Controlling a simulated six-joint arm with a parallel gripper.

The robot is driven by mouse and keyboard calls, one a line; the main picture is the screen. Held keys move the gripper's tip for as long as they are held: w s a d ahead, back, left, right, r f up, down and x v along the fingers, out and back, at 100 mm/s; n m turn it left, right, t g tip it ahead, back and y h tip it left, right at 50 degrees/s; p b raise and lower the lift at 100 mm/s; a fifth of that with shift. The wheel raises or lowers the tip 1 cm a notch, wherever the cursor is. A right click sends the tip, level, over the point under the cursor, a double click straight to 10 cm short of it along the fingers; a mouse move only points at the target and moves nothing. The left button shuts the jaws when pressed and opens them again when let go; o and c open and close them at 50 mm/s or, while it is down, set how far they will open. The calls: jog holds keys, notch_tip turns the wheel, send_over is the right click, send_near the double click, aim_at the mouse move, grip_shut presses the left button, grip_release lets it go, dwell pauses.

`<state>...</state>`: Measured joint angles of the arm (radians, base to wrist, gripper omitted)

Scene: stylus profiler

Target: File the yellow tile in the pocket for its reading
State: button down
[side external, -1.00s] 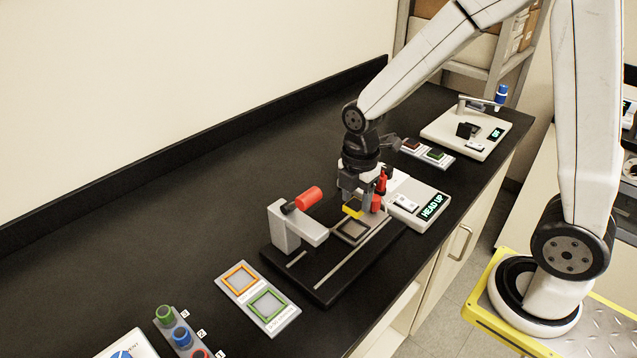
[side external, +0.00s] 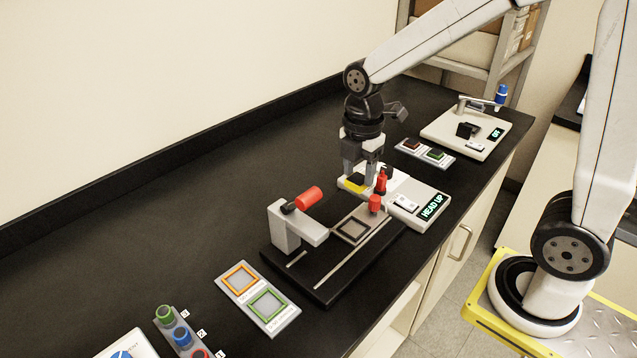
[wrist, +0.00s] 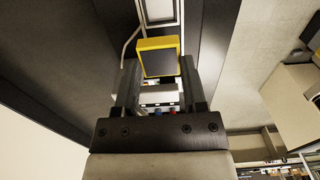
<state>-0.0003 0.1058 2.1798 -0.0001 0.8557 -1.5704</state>
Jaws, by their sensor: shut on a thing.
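The yellow tile (side external: 353,187) is between the fingers of my gripper (side external: 361,176) in the side view. In the wrist view the tile (wrist: 160,58) shows a yellow rim and a dark face, and my gripper (wrist: 160,85) is shut on it. The tile is off the profiler's square stage (side external: 353,229), which looks empty. The profiler's display (side external: 432,206) reads HEAD UP. A pale plate at the front left bears an orange-framed pocket (side external: 240,278) and a green-framed pocket (side external: 267,305), both empty; their labels are too small to read.
A red-handled lever (side external: 309,197) stands left of the stage, and a red post (side external: 380,181) stands close to my gripper. A second instrument (side external: 468,131) reads OFF.

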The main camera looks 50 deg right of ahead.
notch_tip(320, 180, up, 12)
jog(key=n, duration=1.8)
send_over(268, 306)
notch_tip(268, 306, down, 19)
jog(key=shift+f, duration=0.55)
jog(key=shift+f, duration=0.15)
jog(key=shift+f, duration=2.3)
jog(key=shift+f, duration=0.8)
